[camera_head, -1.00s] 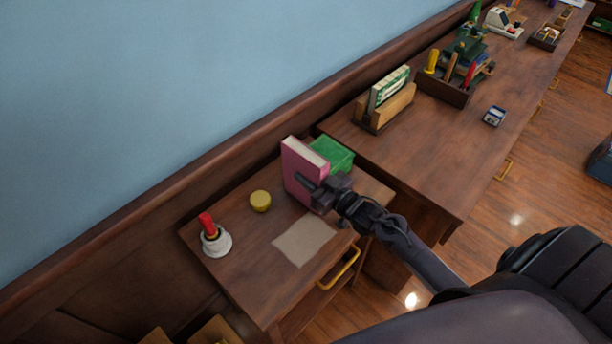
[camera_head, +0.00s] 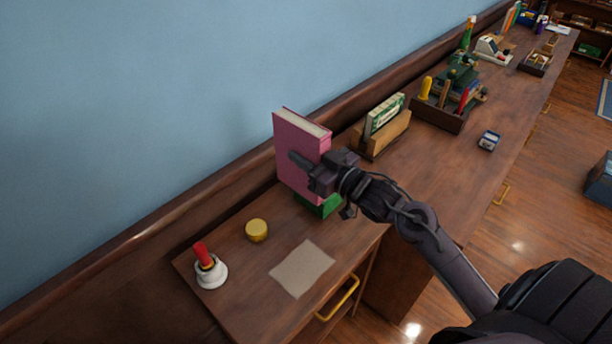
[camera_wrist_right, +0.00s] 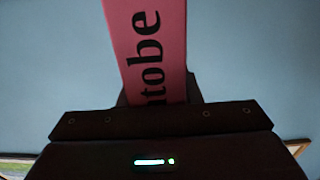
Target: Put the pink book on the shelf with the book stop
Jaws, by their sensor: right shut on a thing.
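The pink book (camera_head: 297,148) is upright in my right gripper (camera_head: 312,170), with its pale page edges facing up. The gripper is shut on the book and holds it above the small wooden desk. In the right wrist view the pink spine (camera_wrist_right: 148,50) shows dark letters reading "ntobe" and rises from between the jaws, against the blue wall. The book partly hides a green box (camera_head: 320,206) on the desk. The shelf with the book stop does not show in these frames. My left gripper does not show.
The desk (camera_head: 240,302) holds a red-handled bell (camera_head: 208,268), a yellow round tin (camera_head: 256,230) and a sheet of paper (camera_head: 302,268). The longer counter (camera_head: 440,160) holds a wooden card holder (camera_head: 382,135) and a tool box (camera_head: 440,114). Open floor (camera_head: 530,210) lies to the right.

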